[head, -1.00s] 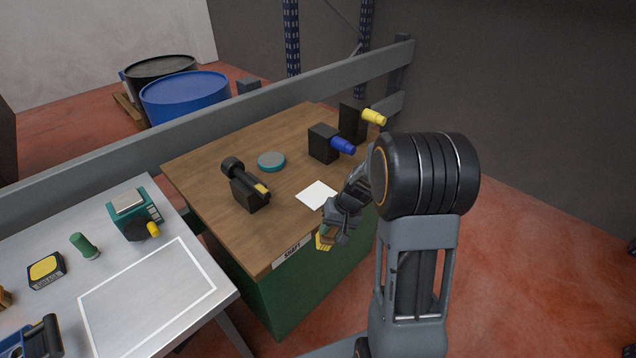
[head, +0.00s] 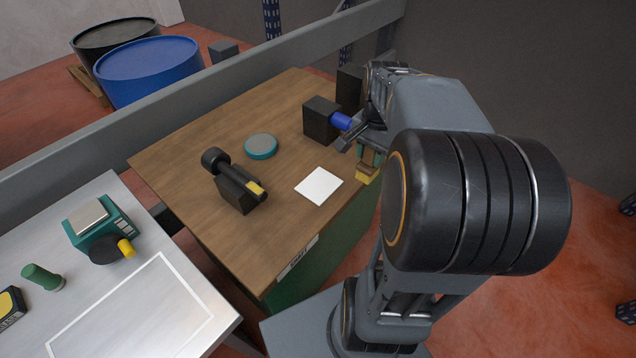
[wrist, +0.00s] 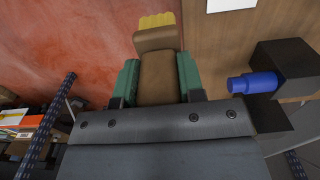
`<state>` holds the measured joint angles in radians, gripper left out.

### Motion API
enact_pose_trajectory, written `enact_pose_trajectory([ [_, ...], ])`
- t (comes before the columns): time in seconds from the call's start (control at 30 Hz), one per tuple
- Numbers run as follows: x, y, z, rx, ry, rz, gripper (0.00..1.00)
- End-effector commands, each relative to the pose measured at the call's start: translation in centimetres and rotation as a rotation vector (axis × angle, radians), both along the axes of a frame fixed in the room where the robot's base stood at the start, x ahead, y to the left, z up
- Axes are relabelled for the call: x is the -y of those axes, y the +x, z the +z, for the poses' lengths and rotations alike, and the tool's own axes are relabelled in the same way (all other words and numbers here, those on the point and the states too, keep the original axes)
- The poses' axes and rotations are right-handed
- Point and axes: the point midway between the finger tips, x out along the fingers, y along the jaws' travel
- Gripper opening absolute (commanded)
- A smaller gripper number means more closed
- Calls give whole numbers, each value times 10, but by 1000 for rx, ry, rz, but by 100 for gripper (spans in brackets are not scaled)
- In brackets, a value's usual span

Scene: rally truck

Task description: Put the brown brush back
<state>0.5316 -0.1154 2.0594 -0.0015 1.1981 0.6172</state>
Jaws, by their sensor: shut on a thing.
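The brown brush (wrist: 157,75) has a brown handle and yellow bristles. In the wrist view it lies between the two green finger pads of my gripper (wrist: 158,82), which is shut on it. The bristles point away from the gripper. In the head view my gripper (head: 367,150) is at the right edge of the wooden bench, close to the blue-ended holder, and the brush's yellow bristles (head: 367,177) hang below it. My arm partly hides the gripper there. A white square (head: 319,186) lies bare on the wooden bench top (head: 215,130).
A black block with a blue end (head: 341,121) stands beside my gripper, with another black block (head: 350,88) behind it. A black tool on a stand (head: 235,185) and a teal round tin (head: 261,146) are further left. A grey rail (head: 150,130) runs behind.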

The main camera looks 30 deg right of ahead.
Motion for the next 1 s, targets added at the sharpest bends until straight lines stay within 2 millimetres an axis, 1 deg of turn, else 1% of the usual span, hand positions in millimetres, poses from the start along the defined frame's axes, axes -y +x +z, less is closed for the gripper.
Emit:
enact_pose_trajectory([
  [0.07,-1,2,-1,1,0,1,0],
  [0.17,-7,13,-5,-1,2,4,0],
  [0.27,-18,31,-14,-2,2,9,0],
  [0.5,-47,83,-40,-2,2,10,0],
  [0.6,-53,95,-60,-3,2,8,0],
  [0.7,-58,104,-72,-2,1,8,0],
  [0.8,-61,111,-81,0,1,6,0],
  [1.0,-64,116,-89,0,1,6,0],
])
